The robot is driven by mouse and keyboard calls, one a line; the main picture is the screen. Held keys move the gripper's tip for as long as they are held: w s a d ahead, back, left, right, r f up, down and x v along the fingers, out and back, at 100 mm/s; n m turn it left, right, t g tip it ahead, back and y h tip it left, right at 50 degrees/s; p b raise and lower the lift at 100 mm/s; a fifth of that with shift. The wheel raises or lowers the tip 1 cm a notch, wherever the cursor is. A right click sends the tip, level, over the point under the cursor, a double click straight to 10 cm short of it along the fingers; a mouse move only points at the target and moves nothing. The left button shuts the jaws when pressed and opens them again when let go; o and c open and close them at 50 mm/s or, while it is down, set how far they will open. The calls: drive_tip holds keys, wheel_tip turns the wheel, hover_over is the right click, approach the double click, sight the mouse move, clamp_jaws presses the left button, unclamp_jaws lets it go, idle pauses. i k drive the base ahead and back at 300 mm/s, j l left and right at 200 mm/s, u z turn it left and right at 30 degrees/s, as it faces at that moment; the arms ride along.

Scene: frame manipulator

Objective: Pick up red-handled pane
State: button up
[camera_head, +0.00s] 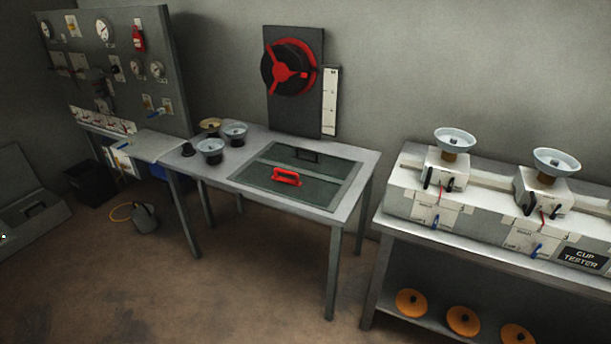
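The red-handled pane (258,189) is a dark greenish flat panel lying on the metal table (338,212). Its red handle (287,177) stands up near its middle. Behind it on the same tabletop lies a similar pane (333,168) with a black handle (307,155). The two panes lie side by side, close to each other. My gripper is not in view.
Several cups, including a pale one (210,149), stand at the table's left end. A red valve wheel (289,68) on a dark board stands behind. A cup tester bench (400,205) is right, a gauge panel (118,40) left. Brown floor (240,280) in front is clear.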

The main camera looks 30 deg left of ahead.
sight(315, 190)
drive_tip(key=i+j+z, duration=0.1)
drive_tip(key=j, duration=0.35)
drive_tip(key=i+j, duration=0.2)
drive_tip(key=j, duration=0.25)
drive_tip(key=i+j+z, duration=0.15)
drive_tip(key=j, duration=0.25)
drive_tip(key=i+j, duration=0.15)
drive_tip(key=j, duration=0.35)
drive_tip(key=i+j+z, duration=0.15)
drive_tip(key=j, duration=0.3)
drive_tip(key=i+j, duration=0.1)
drive_tip(key=j, duration=0.35)
drive_tip(key=z, duration=0.05)
